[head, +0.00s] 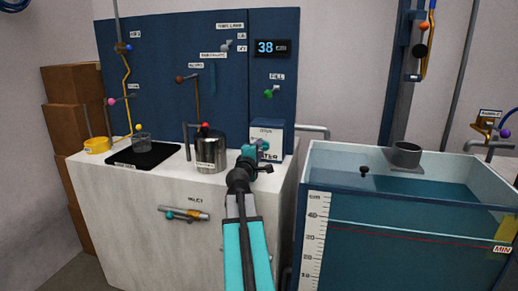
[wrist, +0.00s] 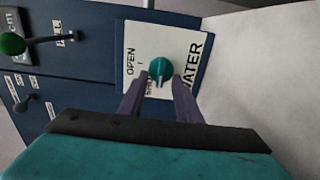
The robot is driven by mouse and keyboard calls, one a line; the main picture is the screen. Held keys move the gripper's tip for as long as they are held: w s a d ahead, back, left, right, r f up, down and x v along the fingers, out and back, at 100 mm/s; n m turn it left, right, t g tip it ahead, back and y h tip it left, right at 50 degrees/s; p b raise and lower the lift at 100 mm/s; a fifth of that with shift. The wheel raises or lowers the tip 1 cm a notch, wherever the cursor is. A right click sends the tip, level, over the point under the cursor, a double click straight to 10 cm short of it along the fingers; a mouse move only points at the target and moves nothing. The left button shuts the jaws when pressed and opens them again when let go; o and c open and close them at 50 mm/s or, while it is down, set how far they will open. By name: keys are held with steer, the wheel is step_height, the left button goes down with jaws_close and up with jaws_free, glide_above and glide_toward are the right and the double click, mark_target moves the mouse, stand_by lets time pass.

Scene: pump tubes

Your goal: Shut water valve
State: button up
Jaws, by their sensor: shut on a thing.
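The water valve is a round teal knob (wrist: 160,70) on a white plate (wrist: 178,36). The plate is marked OPEN, WATER and a partly hidden word near the left finger. A pale mark shows on the knob's lower side in the wrist view; its exact setting is hard to read. My gripper (wrist: 161,79) has one finger on each side of the knob and is shut on it. In the head view, my gripper (head: 263,154) is at the front of the white valve box (head: 268,128), and largely hides the knob.
A water tank (head: 400,220) with a scale stands to the right. A blue panel (head: 170,60) with a display (head: 272,48) reading 38 cm and a green FILL lever (head: 270,93) rises behind. A metal pot (head: 211,152) stands left of my gripper on the white counter.

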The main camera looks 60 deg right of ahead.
stand_by(0.4)
steer(key=o, duration=1.1)
steer(key=shift+c, duration=0.2)
steer(key=shift+a, duration=0.1)
steer(key=shift+v, duration=2.7)
steer(key=shift+s+a+f+b, duration=0.1)
steer(key=shift+a+f+b, duration=0.1)
steer(key=shift+a+b, duration=0.15)
steer(key=shift+b+v, duration=1)
steer(key=shift+b, duration=0.2)
steer(key=shift+a+r+b, duration=0.1)
steer(key=shift+b, duration=0.5)
steer(key=a+b, duration=0.1)
steer(key=b, duration=0.2)
steer(key=shift+s, duration=0.2)
